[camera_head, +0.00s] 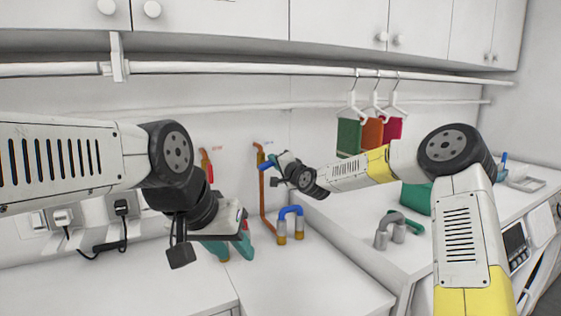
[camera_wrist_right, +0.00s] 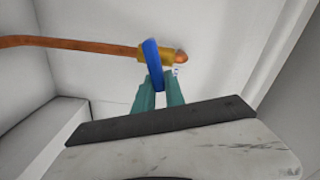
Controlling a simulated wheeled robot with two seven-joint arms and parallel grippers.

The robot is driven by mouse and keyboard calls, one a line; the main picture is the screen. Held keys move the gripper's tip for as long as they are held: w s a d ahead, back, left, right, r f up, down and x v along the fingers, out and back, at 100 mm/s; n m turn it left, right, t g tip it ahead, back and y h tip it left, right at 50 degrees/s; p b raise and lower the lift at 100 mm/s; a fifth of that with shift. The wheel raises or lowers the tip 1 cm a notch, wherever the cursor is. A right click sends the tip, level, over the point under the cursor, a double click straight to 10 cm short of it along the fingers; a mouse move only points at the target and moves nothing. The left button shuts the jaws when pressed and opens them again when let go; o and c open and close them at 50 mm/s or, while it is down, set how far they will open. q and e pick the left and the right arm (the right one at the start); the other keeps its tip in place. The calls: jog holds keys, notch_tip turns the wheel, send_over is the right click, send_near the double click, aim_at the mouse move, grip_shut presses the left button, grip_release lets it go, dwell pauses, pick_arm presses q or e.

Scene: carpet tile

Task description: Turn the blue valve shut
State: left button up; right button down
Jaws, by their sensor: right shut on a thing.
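The blue valve handle (camera_head: 263,167) sits on a copper pipe (camera_head: 262,205) on the back wall. In the right wrist view the blue handle (camera_wrist_right: 152,62) stands across the pipe (camera_wrist_right: 70,41), at the brass valve body (camera_wrist_right: 169,54) near the pipe's end. My right gripper (camera_head: 273,161) reaches the valve from the right. In its wrist view its teal fingers (camera_wrist_right: 157,82) are shut on the handle's near end. My left gripper (camera_head: 232,247) hangs over the counter at lower left, its teal fingers apart and empty.
A red-handled valve (camera_head: 206,163) is on the wall left of the blue one. A blue-topped pipe bend (camera_head: 291,212) stands on the counter, and a grey bend (camera_head: 390,229) is farther right. Hanging cloths (camera_head: 372,133), a rail and cupboards are above.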

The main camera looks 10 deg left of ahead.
jog(key=shift+w+d+f+m, duration=0.1)
jog(key=shift+f+m, duration=0.2)
jog(key=shift+m, duration=0.75)
jog(key=shift+d+f+m, duration=0.1)
jog(key=shift+f+m, duration=0.15)
jog(key=shift+m, duration=0.8)
jog(key=shift+a, duration=0.1)
jog(key=c, duration=1.4)
grip_release()
jog(key=v, duration=0.7)
jog(key=shift+s+d, duration=0.25)
jog(key=shift+s, duration=0.1)
